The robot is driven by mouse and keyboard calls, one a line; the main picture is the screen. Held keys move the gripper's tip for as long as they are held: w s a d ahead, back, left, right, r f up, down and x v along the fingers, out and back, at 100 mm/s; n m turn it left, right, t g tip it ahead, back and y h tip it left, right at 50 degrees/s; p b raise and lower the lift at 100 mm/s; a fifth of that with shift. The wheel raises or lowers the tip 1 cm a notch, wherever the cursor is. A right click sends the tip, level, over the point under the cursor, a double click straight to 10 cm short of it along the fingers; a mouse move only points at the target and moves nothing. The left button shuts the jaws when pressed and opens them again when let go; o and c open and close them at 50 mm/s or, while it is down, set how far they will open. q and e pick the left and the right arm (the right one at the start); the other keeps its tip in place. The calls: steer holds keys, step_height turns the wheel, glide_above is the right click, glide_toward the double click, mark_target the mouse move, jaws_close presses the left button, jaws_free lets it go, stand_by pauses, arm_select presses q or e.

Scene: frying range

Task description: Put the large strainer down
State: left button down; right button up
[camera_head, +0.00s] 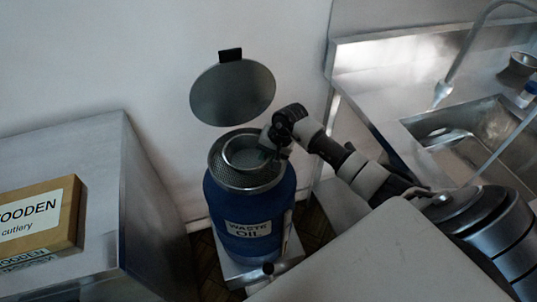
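A blue drum (229,205) labelled "WASTE OIL" stands in the middle of the view. A round metal strainer with a perforated rim (219,166) sits at the drum's open mouth, looking roughly level. A smaller round rim shows inside it. I cannot tell whether the strainer rests fully on the drum. My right gripper (269,148) is at the strainer's upper right edge, pointing left, and its fingers are small and dark. Whether they are closed on the rim is unclear. My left gripper is not in view.
A round grey lid (232,95) with a black tab stands raised behind the drum. A steel counter (80,150) with a wooden cutlery box (38,218) is on the left. A steel sink (460,140) with a tap is at the right. The drum stands on a pale low base (233,271).

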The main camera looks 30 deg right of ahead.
steer(key=v, duration=1.2)
steer(key=shift+r+b, duration=0.2)
steer(key=shift+b, duration=0.15)
